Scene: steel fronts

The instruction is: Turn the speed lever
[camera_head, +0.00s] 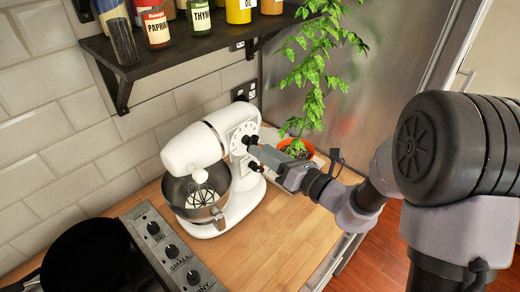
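A white stand mixer (207,163) stands on the wooden counter, with a steel bowl and a whisk under its head. A round dial with dark marks sits on the side of its head, facing right, with a small dark knob or lever (247,140) on it. A second dark knob with a red part (256,166) shows lower on the mixer's body. My gripper (256,148) reaches in from the right, with its tip at the dial, close to the dark lever. Its fingers are too small and dark to tell whether they are open or touching the lever.
A potted plant (315,90) stands behind my gripper, beside the steel fridge. A shelf (180,48) with spice jars hangs above the mixer. A cooktop with knobs (172,252) and a black pan (95,258) is at the lower left. The counter (265,255) in front is clear.

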